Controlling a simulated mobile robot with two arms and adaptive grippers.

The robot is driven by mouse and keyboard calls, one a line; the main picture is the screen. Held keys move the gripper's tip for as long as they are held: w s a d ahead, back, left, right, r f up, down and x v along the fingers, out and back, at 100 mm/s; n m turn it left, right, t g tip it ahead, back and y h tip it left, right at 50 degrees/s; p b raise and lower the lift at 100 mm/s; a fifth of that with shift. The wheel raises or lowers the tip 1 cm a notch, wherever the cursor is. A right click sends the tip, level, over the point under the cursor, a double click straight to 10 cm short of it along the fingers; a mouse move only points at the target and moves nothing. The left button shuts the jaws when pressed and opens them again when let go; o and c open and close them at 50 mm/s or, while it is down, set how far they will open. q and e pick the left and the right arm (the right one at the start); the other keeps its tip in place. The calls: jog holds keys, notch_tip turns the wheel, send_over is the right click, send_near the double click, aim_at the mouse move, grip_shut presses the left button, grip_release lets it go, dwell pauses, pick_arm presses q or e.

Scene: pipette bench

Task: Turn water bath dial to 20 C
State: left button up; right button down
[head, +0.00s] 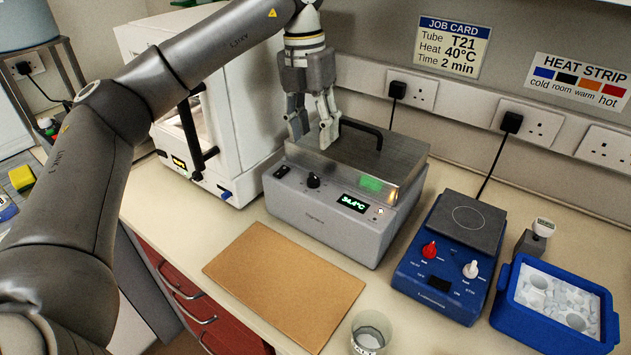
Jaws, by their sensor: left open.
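The water bath (325,219) is a grey box with a steel lid and a black lid handle, standing on the bench in the middle of the head view. Its black dial (313,180) is on the front panel, left of a lit green display (353,203) that reads about 34.4 °C. A black switch (281,171) is left of the dial. My left gripper (312,140) points down over the back left of the bath, above and behind the dial. It is open and empty, apart from the dial. My right gripper is not in view.
A brown board (284,284) lies in front of the bath, with a glass beaker (371,332) at its right. A blue hotplate stirrer (440,275) and a blue ice tray (509,316) stand to the right. A white cabinet instrument (240,125) is close on the left. Wall sockets are behind.

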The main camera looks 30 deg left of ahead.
aim_at(312, 175)
pick_arm(q)
notch_tip(312, 175, down, 10)
jog(key=shift+s+a+f+p, duration=0.1)
jog(key=shift+s+p, duration=0.05)
jog(key=shift+p, duration=0.65)
grip_shut()
jog(key=shift+n+b, duration=0.45)
jog(key=shift+n, duration=1.15)
